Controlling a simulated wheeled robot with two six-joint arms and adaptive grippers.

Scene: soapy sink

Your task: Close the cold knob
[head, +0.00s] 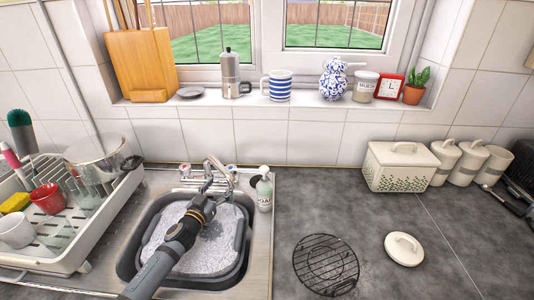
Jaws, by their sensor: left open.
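The chrome tap stands behind the sink (262,243). It has a left knob (184,169) and a right knob (231,170). Their hot and cold marks are too small to read with certainty. My left gripper (213,178) reaches up over the sink from the bottom left. It is open, with its fingers in front of the tap, between the two knobs in the picture. The fingers overlap the spout and partly hide it; I cannot tell whether they touch the tap. My right gripper is not in view.
A grey tub (240,262) full of suds sits in the sink. A soap bottle (264,190) stands close to the tap's right. A dish rack (75,262) with crockery fills the left. A wire rack (326,262) and white lid (404,249) lie on the right counter.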

